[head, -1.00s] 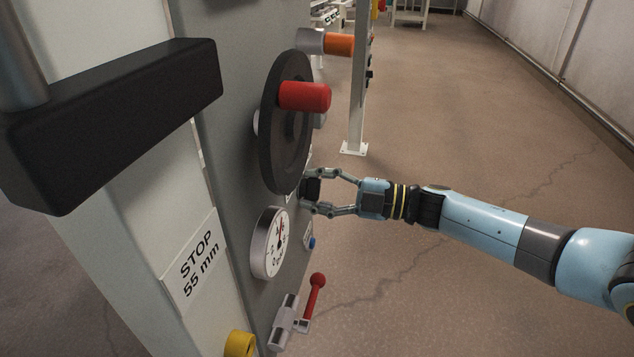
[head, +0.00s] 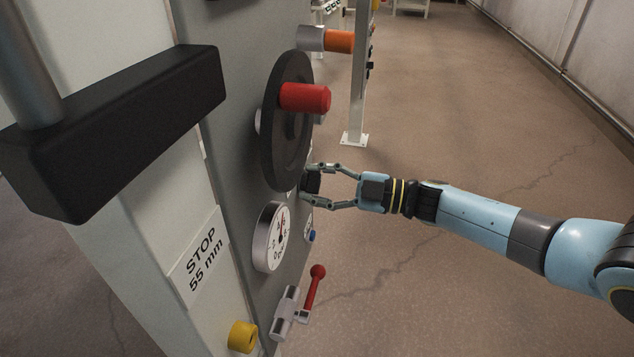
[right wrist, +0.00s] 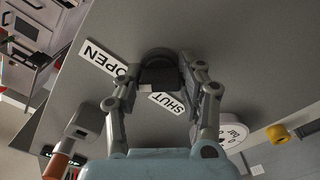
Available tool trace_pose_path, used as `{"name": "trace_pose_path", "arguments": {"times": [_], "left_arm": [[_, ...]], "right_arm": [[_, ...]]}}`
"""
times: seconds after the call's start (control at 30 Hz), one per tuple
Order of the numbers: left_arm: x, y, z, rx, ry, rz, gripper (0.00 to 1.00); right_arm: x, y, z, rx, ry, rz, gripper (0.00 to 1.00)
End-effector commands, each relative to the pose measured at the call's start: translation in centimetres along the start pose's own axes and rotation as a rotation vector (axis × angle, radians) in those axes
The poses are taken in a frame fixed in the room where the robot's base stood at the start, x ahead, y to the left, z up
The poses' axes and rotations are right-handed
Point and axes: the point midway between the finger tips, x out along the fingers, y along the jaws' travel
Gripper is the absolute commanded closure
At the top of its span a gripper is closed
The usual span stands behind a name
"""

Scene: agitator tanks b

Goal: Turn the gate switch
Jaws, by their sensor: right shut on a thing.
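The gate switch is a black knob (right wrist: 160,76) on the grey panel, between an OPEN label (right wrist: 103,60) and a SHUT label (right wrist: 167,102) in the right wrist view. In the head view the knob (head: 313,183) shows just below and behind the dark handwheel. My right gripper (head: 318,186) is shut on it, one finger above and one below; the fingers also sit on both sides of the knob in the right wrist view (right wrist: 162,85). The knob's pointer direction is hard to make out. My left gripper is not in view.
A dark handwheel (head: 277,140) with a red grip (head: 304,98) stands out above the knob. A round gauge (head: 271,237), a red-balled lever (head: 314,288), a blue button (head: 312,236) and a yellow knob (head: 242,337) lie below. Open floor (head: 460,130) extends to the right.

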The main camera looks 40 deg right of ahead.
Motion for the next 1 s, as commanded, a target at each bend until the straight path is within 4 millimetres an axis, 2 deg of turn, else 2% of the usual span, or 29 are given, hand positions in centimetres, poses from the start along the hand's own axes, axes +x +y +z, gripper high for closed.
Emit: {"name": "trace_pose_path", "arguments": {"times": [0.07, 0.1, 0.27, 0.53, 0.63, 0.77, 1.0], "left_arm": [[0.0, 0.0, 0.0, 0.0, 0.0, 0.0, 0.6], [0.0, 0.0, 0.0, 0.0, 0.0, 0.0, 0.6], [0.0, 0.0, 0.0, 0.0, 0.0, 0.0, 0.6], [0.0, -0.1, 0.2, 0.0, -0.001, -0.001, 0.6], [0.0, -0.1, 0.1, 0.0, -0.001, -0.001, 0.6], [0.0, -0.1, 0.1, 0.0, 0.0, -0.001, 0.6], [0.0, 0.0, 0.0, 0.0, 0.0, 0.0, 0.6]], "right_arm": [[-0.1, -0.1, 0.1, 0.003, -0.003, -0.001, 0.94], [-0.1, -0.1, 0.1, 0.002, -0.003, -0.001, 0.58], [-0.1, -0.1, 0.1, 0.001, -0.002, -0.001, 0.38], [-0.1, 0.0, 0.0, 0.0, -0.001, -0.001, 0.38], [-0.9, -0.1, 0.1, -0.001, -0.003, -0.002, 0.38], [-3.2, -0.1, 0.1, -0.001, -0.004, -0.004, 0.38], [-8.5, -0.1, 0.1, 0.0, -0.004, -0.004, 0.38]]}}
